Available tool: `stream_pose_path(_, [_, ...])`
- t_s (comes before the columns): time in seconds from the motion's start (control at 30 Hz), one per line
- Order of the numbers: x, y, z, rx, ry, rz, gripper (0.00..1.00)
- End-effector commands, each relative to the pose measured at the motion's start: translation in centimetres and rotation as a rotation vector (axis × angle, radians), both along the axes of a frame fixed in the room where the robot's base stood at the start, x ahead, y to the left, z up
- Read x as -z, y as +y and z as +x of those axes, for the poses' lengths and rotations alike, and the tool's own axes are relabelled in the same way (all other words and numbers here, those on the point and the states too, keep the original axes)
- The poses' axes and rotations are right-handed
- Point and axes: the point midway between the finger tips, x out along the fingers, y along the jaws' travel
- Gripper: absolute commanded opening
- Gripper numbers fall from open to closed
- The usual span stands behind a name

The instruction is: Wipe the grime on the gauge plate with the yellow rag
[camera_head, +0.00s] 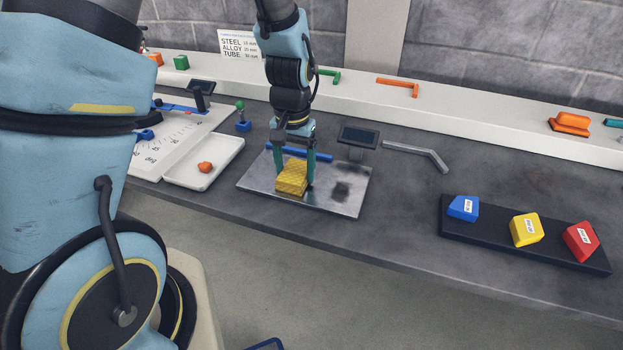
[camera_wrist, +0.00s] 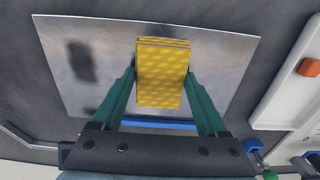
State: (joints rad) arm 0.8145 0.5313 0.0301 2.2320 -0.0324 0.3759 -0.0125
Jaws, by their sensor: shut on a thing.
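The yellow rag (camera_head: 291,178) is a folded, textured block. My gripper (camera_head: 295,180) is shut on the rag, with one teal finger on each side. The rag also shows between the fingers in the wrist view (camera_wrist: 162,75). It is over the shiny metal gauge plate (camera_head: 341,206), and I cannot tell for sure whether it touches the surface. A dark grime patch (camera_head: 342,190) lies on the plate to the right of the rag. In the wrist view the grime (camera_wrist: 82,62) is left of the rag, apart from it. A fainter smudge (camera_wrist: 90,110) shows nearer the gripper.
A blue bar (camera_head: 300,153) runs along the plate's back edge, with a small dark display (camera_head: 358,137) behind. A white tray (camera_head: 205,172) with an orange piece (camera_head: 205,167) stands left. A bent grey rod (camera_head: 418,153) and a black rack (camera_head: 480,240) with coloured blocks lie right.

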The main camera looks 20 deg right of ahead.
Motion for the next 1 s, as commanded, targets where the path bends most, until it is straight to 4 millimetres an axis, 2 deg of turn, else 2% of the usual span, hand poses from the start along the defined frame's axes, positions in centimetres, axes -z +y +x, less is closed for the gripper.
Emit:
stream_pose_path(0.03, [0.2, -0.4, -0.7, 0.007, 0.007, 0.004, 0.32])
stream_pose_path(0.3, [0.1, -2.3, -2.6, 0.009, 0.008, 0.003, 0.32])
stream_pose_path(0.63, [0.0, -3.4, -3.5, 0.007, 0.006, 0.002, 0.32])
stream_pose_path(1.0, [-0.3, -5.9, -5.7, 0.008, 0.005, 0.001, 0.32])
